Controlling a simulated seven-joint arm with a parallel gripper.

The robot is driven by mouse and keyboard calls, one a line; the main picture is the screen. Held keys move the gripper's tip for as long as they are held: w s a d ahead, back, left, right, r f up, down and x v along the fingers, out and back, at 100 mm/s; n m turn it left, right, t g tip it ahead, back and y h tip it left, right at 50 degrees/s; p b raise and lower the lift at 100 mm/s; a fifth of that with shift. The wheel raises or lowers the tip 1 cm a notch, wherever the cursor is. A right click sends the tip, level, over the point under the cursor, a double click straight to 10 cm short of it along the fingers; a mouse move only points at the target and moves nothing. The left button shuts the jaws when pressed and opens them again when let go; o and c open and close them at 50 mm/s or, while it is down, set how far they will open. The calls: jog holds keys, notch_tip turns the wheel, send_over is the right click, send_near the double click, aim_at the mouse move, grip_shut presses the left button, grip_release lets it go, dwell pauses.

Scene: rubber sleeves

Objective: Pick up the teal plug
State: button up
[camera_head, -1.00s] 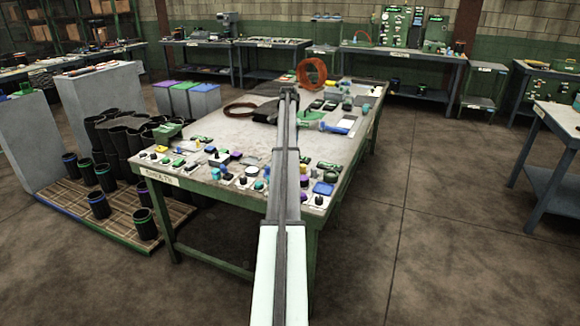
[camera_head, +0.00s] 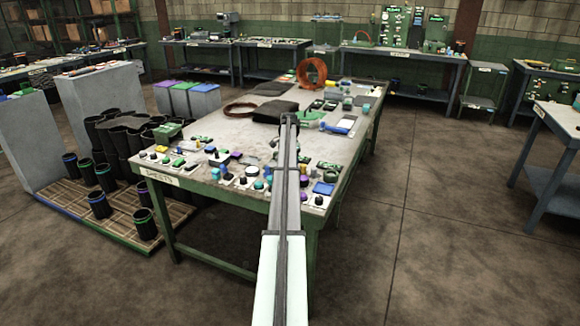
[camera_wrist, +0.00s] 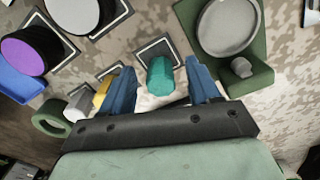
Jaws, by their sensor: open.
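The teal plug (camera_wrist: 160,77) is a small faceted cylinder in the wrist view, with a dark square plate with a white outline beside it. My gripper (camera_wrist: 160,66) has its two blue fingers spread, one on each side of the plug, with a visible gap on both sides. No grip on it shows. In the head view my arm reaches over the workbench (camera_head: 215,130); the gripper itself cannot be made out there. Several small teal parts lie near the bench's front edge, and I cannot tell which is this plug.
In the wrist view a yellow piece (camera_wrist: 102,92) and a grey knob (camera_wrist: 78,103) sit close left of the gripper. A green block with a round grey disc (camera_wrist: 228,28) stands close right. A purple-topped black knob (camera_wrist: 24,55) lies farther left.

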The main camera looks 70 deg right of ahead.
jog(key=c, duration=1.1)
